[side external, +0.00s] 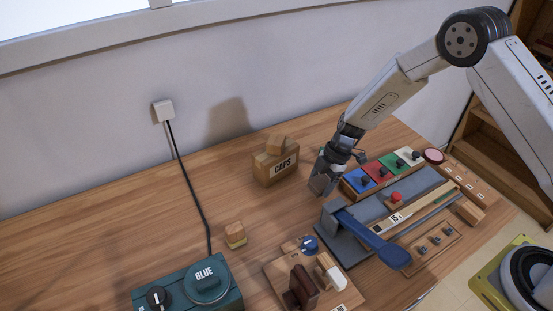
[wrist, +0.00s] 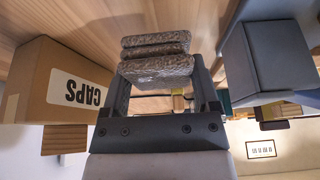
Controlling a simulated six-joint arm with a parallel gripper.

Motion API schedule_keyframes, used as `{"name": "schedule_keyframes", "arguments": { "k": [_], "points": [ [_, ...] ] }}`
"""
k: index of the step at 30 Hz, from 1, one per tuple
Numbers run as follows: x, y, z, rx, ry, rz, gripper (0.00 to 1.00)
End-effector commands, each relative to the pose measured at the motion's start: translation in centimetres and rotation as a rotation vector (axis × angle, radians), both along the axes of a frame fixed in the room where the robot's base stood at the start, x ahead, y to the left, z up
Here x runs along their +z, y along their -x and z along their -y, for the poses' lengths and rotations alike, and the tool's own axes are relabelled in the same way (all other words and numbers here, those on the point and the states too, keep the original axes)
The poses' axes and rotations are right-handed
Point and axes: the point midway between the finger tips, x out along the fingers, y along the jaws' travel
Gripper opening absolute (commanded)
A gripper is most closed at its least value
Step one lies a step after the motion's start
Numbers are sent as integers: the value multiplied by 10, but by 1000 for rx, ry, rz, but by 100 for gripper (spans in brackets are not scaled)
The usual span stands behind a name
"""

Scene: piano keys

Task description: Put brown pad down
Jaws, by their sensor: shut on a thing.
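My gripper (side external: 324,178) points down at the table between the CAPS box and the coloured blocks. It is shut on a grey-brown, rough-surfaced pad (wrist: 156,70). In the wrist view the pad fills the space at the fingertips, with layered bands showing. In the side view the held pad (side external: 319,186) is small and partly covered by the fingers. It is close to the tabletop (side external: 200,190); I cannot tell whether it touches.
The CAPS box (side external: 275,168), with a wooden block on top, stands left of my gripper. Right are blue, red and green blocks (side external: 380,170) and a grey press with a blue lever (side external: 370,235). A green GLUE box (side external: 188,287) stands front left.

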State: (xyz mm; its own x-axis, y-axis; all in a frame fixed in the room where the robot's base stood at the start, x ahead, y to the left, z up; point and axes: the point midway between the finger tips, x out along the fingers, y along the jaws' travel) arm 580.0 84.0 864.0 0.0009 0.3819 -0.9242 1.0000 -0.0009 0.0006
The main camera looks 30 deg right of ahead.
Motion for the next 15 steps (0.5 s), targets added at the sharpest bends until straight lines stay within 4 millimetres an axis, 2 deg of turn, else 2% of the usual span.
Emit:
{"name": "schedule_keyframes", "arguments": {
  "k": [9, 15],
  "points": [
    [-28, 0, 0, -1, 0, 0, 22],
    [-31, 0, 0, 0, 0, 1, 22]
  ]
}}
